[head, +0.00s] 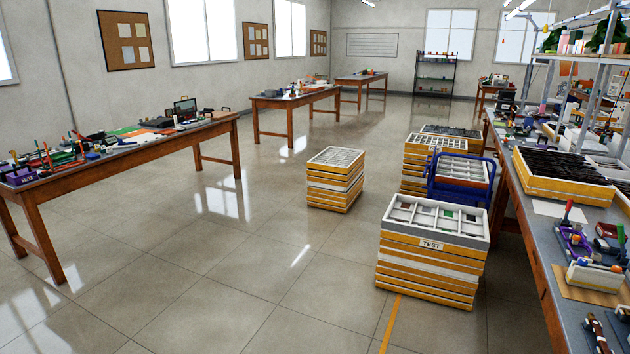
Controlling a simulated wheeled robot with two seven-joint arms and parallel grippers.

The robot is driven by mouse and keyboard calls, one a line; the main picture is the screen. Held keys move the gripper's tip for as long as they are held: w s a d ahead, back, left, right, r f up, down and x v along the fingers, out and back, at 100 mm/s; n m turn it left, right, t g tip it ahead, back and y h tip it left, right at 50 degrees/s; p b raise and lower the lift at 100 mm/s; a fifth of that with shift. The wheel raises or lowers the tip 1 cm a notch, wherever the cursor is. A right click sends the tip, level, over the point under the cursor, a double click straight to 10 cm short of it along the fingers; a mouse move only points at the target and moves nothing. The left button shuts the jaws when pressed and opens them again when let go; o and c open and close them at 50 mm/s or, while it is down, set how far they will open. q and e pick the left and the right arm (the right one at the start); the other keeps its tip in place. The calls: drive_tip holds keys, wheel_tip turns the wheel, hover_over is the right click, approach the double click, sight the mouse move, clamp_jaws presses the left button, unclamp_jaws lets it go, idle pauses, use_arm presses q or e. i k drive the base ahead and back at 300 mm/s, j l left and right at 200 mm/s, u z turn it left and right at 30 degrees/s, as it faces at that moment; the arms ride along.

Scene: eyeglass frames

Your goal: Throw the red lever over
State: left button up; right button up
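A small upright lever with a red handle (568,210) stands on a purple-based device (575,243) on the right workbench (540,230). Another upright handle, greenish with red near its base (620,238), stands close to it at the right picture edge. On the left table, several thin coloured handles stick up, one of them red (80,150). I cannot tell for sure which one is the task's red lever. Neither of my grippers shows in the head view.
Stacked yellow and white trays (430,265), the front one marked TEST, stand on the floor left of the right bench. A lower stack (335,185) stands behind. A blue-handled cart (460,185) is beside them. The tiled floor (230,270) at centre left is clear.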

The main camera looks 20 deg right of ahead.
sight(568, 207)
drive_tip(key=i+l+z, duration=0.25)
drive_tip(key=z, duration=0.15)
drive_tip(key=i+l+z, duration=0.1)
drive_tip(key=i+z, duration=0.25)
drive_tip(key=i, duration=0.15)
drive_tip(key=i+z, duration=0.4)
drive_tip(key=i+j+z, duration=0.1)
drive_tip(key=i+z, duration=0.3)
